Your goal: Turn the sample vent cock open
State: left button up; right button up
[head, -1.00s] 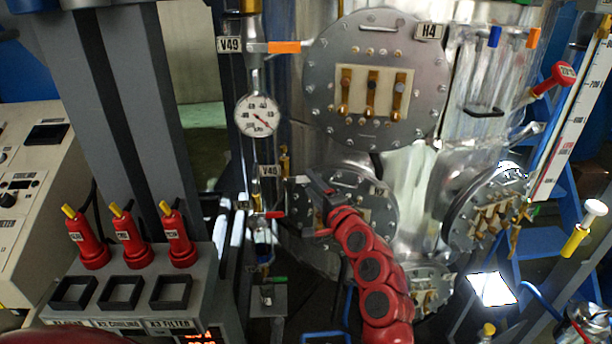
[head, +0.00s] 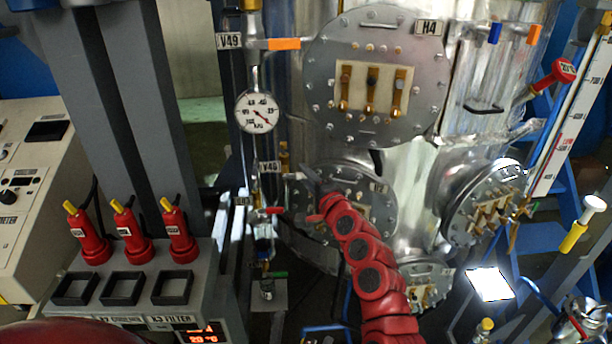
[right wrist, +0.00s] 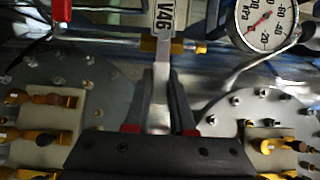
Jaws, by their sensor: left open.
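A small cock with a red lever (head: 270,211) sits on the thin vertical pipe below the V46 tag (head: 268,167). A green-handled fitting (head: 276,275) sits lower on the same line. I cannot tell which is the sample vent cock. My right gripper (head: 312,185) is just right of the pipe, close to the V46 tag. In the right wrist view its two dark fingers (right wrist: 163,85) point at the V46 tag (right wrist: 165,14), with a pale strip between them; whether they touch anything is unclear. A red part (right wrist: 62,10) shows at the top left there. My left gripper is not visible.
A pressure gauge (head: 257,114) hangs on the pipe above. A brass fitting (right wrist: 188,47) shows near my fingers.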

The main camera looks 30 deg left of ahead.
grip_shut()
dwell(0.9)
